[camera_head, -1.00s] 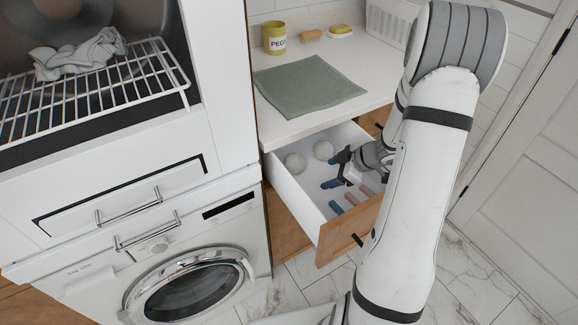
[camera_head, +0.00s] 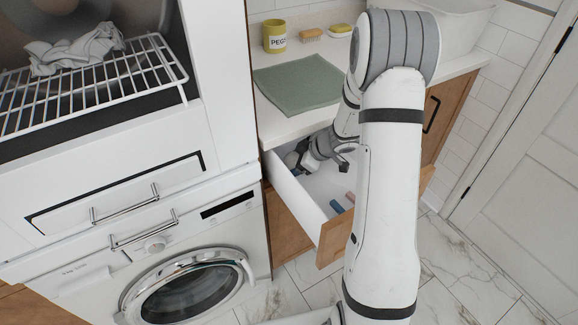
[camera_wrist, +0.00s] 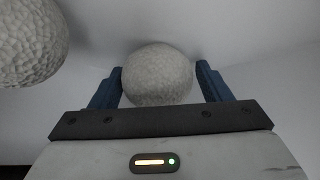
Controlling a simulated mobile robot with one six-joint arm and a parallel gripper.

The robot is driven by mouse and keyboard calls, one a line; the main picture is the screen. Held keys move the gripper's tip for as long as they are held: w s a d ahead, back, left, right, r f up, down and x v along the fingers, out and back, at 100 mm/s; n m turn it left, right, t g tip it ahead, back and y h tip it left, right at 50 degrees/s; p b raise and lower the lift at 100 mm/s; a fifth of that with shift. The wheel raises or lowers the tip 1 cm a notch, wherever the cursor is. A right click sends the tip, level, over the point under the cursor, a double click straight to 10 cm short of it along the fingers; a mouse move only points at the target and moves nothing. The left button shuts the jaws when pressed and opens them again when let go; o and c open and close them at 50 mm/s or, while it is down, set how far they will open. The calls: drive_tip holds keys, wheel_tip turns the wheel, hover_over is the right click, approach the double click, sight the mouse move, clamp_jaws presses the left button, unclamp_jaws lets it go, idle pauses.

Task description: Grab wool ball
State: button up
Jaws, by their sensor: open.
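A pale grey wool ball (camera_wrist: 157,76) with a rough surface sits between the two blue fingers of my gripper (camera_wrist: 161,84) in the wrist view. The fingers are open on either side of it. A narrow gap shows on the right; on the left I cannot tell whether finger and ball touch. A second pale ball (camera_wrist: 28,42) is nearer at the upper left, outside the fingers. In the head view my gripper (camera_head: 306,152) is inside the open white drawer (camera_head: 292,194), at its back left. One ball (camera_head: 292,159) partly shows there; the arm hides the rest.
Pink and blue pegs (camera_head: 338,206) lie near the drawer's front. The counter above (camera_head: 285,124) holds a green cloth (camera_head: 298,83), a yellow peg pot (camera_head: 275,36), a brush (camera_head: 312,35) and a sponge (camera_head: 340,29). The washing machine (camera_head: 185,265) stands to the left.

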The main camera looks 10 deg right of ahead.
drive_tip(key=shift+c, duration=0.5)
drive_tip(key=c, duration=0.6)
